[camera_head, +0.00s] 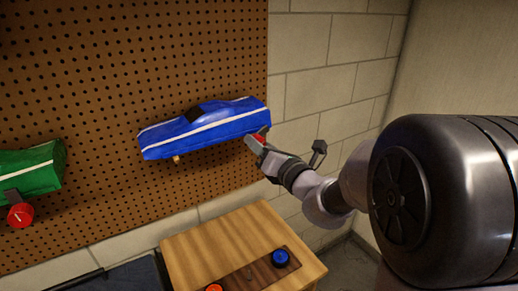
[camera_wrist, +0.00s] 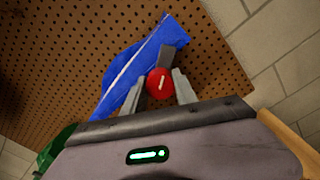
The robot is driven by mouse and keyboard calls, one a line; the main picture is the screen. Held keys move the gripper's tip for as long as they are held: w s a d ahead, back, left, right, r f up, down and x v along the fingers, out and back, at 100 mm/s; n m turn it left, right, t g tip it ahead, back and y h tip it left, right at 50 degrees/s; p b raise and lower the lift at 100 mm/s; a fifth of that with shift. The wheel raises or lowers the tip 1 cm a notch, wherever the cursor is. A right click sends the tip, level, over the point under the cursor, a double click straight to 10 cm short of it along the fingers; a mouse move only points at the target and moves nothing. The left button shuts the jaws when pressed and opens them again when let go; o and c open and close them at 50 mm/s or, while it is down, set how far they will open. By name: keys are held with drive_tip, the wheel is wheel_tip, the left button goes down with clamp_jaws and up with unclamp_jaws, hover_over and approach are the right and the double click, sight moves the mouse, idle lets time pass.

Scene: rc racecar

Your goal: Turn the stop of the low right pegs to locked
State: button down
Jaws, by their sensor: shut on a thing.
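A blue car body (camera_head: 205,127) with a white stripe rests on pegs on the pegboard; it also shows in the wrist view (camera_wrist: 132,70). A red stop knob (camera_wrist: 159,83) with a white mark sits below its right end, with a dark grey stop arm (camera_wrist: 168,56) reaching up from it toward the car. My gripper (camera_wrist: 159,88) is shut on the red knob, one finger on each side. In the head view my gripper (camera_head: 258,143) meets the knob at the car's right end and hides most of it.
A green car body (camera_head: 30,170) with another red knob (camera_head: 20,215) is at the left of the pegboard (camera_head: 90,90). A wooden table (camera_head: 215,245) below holds a brown strip with a blue knob (camera_head: 280,258) and a red knob (camera_head: 214,288). A block wall lies to the right.

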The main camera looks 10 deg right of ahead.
drive_tip(key=n+b, duration=0.2)
drive_tip(key=n, duration=0.1)
drive_tip(key=shift+n, duration=0.4)
drive_tip(key=n+b, duration=0.3)
drive_tip(key=b, duration=0.1)
drive_tip(key=shift+f+n, duration=0.1)
drive_tip(key=shift+n, duration=0.2)
drive_tip(key=n+b, duration=0.4)
drive_tip(key=shift+b, duration=0.3)
drive_tip(key=shift+n+b, duration=0.9)
drive_tip(key=shift+b, duration=0.1)
drive_tip(key=shift+r, duration=0.25)
drive_tip(key=c, duration=1)
unclamp_jaws()
drive_tip(key=shift+a, duration=0.1)
